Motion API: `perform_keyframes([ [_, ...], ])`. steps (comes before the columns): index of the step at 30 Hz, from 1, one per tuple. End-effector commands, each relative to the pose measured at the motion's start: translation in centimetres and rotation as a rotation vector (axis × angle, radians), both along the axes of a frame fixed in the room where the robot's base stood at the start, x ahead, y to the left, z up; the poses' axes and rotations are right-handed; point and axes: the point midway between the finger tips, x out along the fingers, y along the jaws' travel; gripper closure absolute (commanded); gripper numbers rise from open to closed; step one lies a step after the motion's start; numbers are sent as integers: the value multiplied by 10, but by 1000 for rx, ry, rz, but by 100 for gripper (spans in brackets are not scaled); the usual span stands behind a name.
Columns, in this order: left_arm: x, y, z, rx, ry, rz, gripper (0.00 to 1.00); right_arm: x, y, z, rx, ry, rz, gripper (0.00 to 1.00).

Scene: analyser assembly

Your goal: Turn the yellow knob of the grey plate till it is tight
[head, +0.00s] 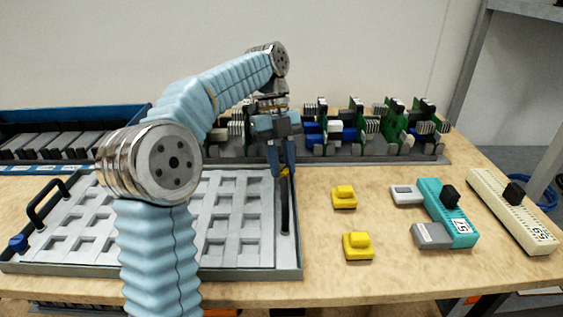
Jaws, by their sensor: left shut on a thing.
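The grey plate (240,258) lies flat on the left part of the table, with rows of square recesses and a black handle at each side. My left gripper (284,173) points down at its far right corner. Its fingers are shut on the yellow knob (285,171), of which only a small bit shows between the fingertips. My left arm passes in front of the plate and hides part of its middle. A blue knob (18,243) sits at the plate's left edge. My right gripper is not in view.
Two yellow blocks (344,197) (358,246), a teal module (447,213) and a cream module (511,211) lie to the right. A rack of green boards (390,128) stands behind, and a blue tray (75,115) at back left. Bare table lies right of the plate.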

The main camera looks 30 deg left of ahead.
Motion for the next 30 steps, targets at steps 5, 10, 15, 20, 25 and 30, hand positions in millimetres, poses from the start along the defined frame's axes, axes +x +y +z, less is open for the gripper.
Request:
perform_keyframes([
  [5,1,1,2,1,-8,-9,100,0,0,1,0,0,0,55],
  [10,1,1,2,1,-8,-9,100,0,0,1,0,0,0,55],
  [15,1,1,3,1,-9,-8,69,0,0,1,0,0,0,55],
  [20,1,0,2,1,-5,-9,62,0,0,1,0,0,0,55],
  [25,0,0,1,1,-3,-10,62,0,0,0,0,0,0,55],
  [30,0,0,1,1,-2,-4,62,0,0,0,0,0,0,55],
])
